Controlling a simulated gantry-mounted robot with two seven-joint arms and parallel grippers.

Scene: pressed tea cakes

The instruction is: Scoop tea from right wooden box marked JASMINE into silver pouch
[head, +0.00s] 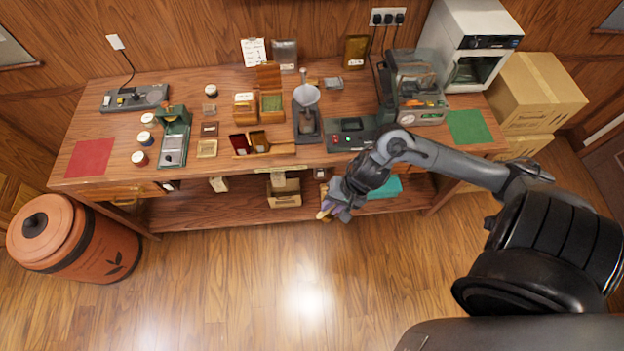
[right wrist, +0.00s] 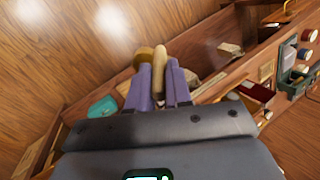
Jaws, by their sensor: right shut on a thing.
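My right gripper (head: 331,209) is low in front of the table's front edge, away from the boxes. It is shut on a tan wooden scoop (head: 324,214); in the right wrist view the scoop (right wrist: 159,62) sticks out between the purple fingers (right wrist: 158,88), its rounded end seemingly empty. The right wooden box (head: 272,115) stands mid-table with its lid raised and green leaf inside. Its marking is too small to read. A silver pouch (head: 285,52) stands upright at the back wall. My left gripper is not in view.
Another wooden box (head: 244,113) stands left of the right one. A lower shelf (head: 240,213) runs beneath the tabletop; the floor in front is clear.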

